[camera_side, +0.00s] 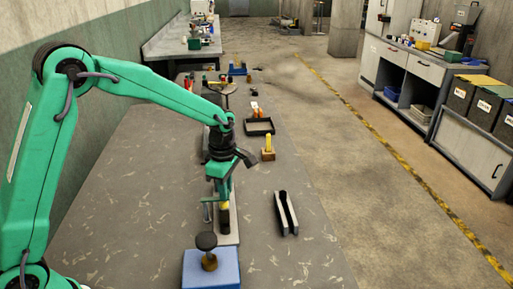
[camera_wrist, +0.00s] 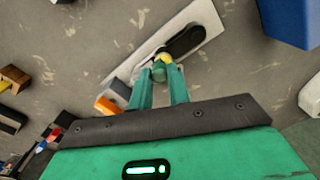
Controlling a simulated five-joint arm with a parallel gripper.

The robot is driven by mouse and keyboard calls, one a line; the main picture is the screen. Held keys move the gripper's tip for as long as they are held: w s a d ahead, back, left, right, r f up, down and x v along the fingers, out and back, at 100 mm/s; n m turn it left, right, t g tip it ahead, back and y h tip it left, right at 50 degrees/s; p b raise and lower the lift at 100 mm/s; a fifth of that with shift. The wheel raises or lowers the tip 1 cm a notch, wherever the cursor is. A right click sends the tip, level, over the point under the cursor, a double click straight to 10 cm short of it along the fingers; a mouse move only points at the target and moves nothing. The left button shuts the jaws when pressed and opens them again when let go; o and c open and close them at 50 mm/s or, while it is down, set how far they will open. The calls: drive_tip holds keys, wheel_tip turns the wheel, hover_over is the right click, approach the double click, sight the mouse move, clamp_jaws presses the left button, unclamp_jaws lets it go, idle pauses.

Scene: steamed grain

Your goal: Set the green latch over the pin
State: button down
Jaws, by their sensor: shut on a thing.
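My gripper (camera_side: 222,188) is low over a narrow pale plate on the bench. The wrist view shows its two green fingers (camera_wrist: 160,80) closed on a small rounded green piece (camera_wrist: 158,71), which looks like the green latch. A yellow part (camera_wrist: 163,58) shows just beyond the fingertips. A dark oval part (camera_wrist: 187,40) lies on the pale plate (camera_wrist: 207,14) ahead of them; in the side view a dark part (camera_side: 225,227) shows below the gripper. I cannot make out the pin for certain, and the fingers hide part of the held piece.
A blue block (camera_side: 197,272) with a dark knob (camera_side: 206,241) stands in front. A grey channel (camera_side: 286,213) lies to the right. A wooden block with a yellow peg (camera_side: 268,144) and a black tray (camera_side: 259,127) stand farther back. The bench's near left is clear.

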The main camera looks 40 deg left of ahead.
drive_tip(key=c, duration=1.3)
unclamp_jaws()
drive_tip(key=shift+r, duration=0.15)
wheel_tip(320, 180, up, 7)
drive_tip(key=shift+r, duration=0.35)
